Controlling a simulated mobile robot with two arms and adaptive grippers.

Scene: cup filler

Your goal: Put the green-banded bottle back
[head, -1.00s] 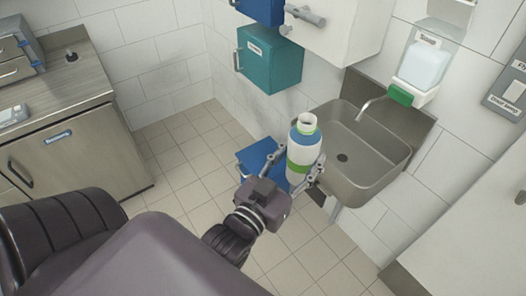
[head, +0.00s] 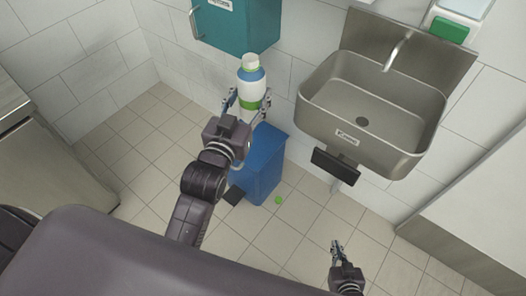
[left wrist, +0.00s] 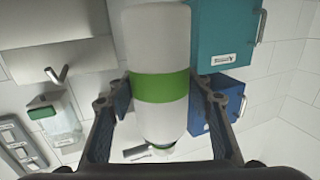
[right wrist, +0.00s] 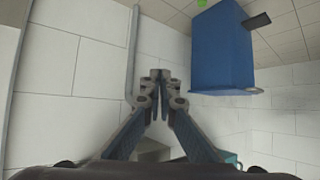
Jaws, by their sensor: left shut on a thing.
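The green-banded bottle (head: 251,85) is white with a blue shoulder, a pale neck and a green band. It stands upright between the fingers of my left gripper (head: 247,103), which is shut on it, in the air. In the left wrist view the bottle (left wrist: 160,55) fills the middle, its green band between the fingers. In the head view it overlaps the wall below the teal cabinet (head: 238,24). My right gripper (head: 337,246) is low at the lower right, its fingers together and empty. Its fingertips meet in the right wrist view (right wrist: 160,88).
A blue bin (head: 262,168) with a black pedal stands on the floor below the bottle. A small green thing (head: 278,200) lies beside it. A steel sink (head: 374,105) is on the wall to the right, with a black box (head: 335,165) below it. A counter is at far left.

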